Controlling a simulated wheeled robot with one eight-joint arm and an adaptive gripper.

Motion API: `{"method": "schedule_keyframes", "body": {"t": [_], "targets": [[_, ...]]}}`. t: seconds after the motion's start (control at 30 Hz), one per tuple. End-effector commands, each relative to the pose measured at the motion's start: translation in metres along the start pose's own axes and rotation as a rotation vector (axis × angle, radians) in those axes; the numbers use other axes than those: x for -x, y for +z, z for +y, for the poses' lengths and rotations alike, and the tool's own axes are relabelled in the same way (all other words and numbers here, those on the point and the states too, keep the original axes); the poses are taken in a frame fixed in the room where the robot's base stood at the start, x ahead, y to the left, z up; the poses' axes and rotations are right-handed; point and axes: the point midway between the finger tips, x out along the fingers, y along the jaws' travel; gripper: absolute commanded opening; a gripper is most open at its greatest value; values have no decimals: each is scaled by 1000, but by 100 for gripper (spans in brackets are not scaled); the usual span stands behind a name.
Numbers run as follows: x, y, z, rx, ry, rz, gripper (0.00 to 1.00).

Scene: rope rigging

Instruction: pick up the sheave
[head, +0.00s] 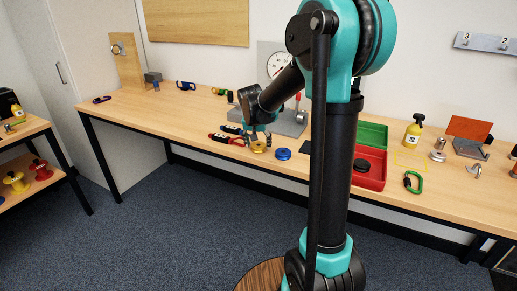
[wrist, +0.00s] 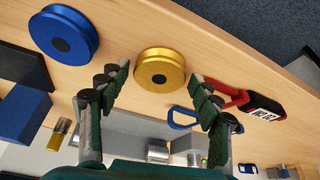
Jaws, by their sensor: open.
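A gold grooved sheave (head: 258,147) with a dark centre lies flat on the wooden bench near its front edge. A blue sheave (head: 283,154) lies just right of it. In the wrist view, the gold sheave (wrist: 160,62) sits between the tips of my gripper (wrist: 161,78), with bench showing on both sides of it. The blue sheave (wrist: 63,34) is outside the left finger there. My gripper is open and empty. In the head view my gripper (head: 260,134) is just behind the gold sheave, partly hidden by my arm.
A red-handled tool (wrist: 240,97) and a blue loop (wrist: 180,118) lie close to the right finger in the wrist view.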

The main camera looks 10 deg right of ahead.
Motion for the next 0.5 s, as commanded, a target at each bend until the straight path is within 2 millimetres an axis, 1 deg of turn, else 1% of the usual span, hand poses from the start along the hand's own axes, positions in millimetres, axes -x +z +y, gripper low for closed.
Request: {"method": "schedule_keyframes", "body": {"t": [0.1, 0.3, 0.37, 0.5], "targets": [[-6, 0, 0, 0, 0, 0, 64], [-7, 0, 0, 0, 0, 0, 64], [-6, 0, 0, 0, 0, 0, 58], [-6, 0, 0, 0, 0, 0, 41]]}}
